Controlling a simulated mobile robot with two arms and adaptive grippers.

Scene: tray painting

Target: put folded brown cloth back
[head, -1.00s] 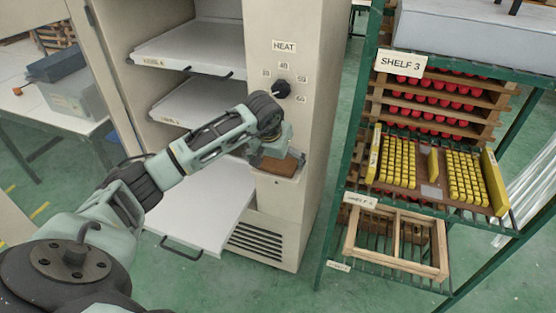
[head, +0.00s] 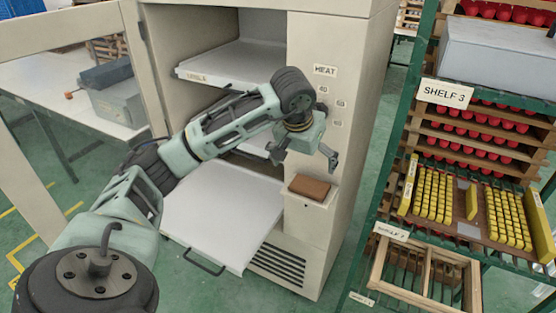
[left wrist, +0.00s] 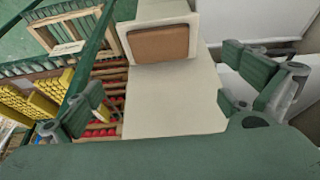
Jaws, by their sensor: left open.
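The folded brown cloth (head: 310,186) lies flat on a small pale ledge (head: 296,196) on the front of the oven cabinet, below the heat dial. In the left wrist view the cloth (left wrist: 158,43) lies on the ledge, beyond and apart from the fingers. My left gripper (head: 306,160) is open and empty, a little above the cloth; it also shows in the left wrist view (left wrist: 165,105) with its fingers spread wide. My right gripper is not in view.
The oven cabinet (head: 350,100) stands open with pulled-out white trays (head: 215,215) left of the ledge. A green rack (head: 410,120) with yellow and red pieces stands close on the right. The open door (head: 75,60) is at the left.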

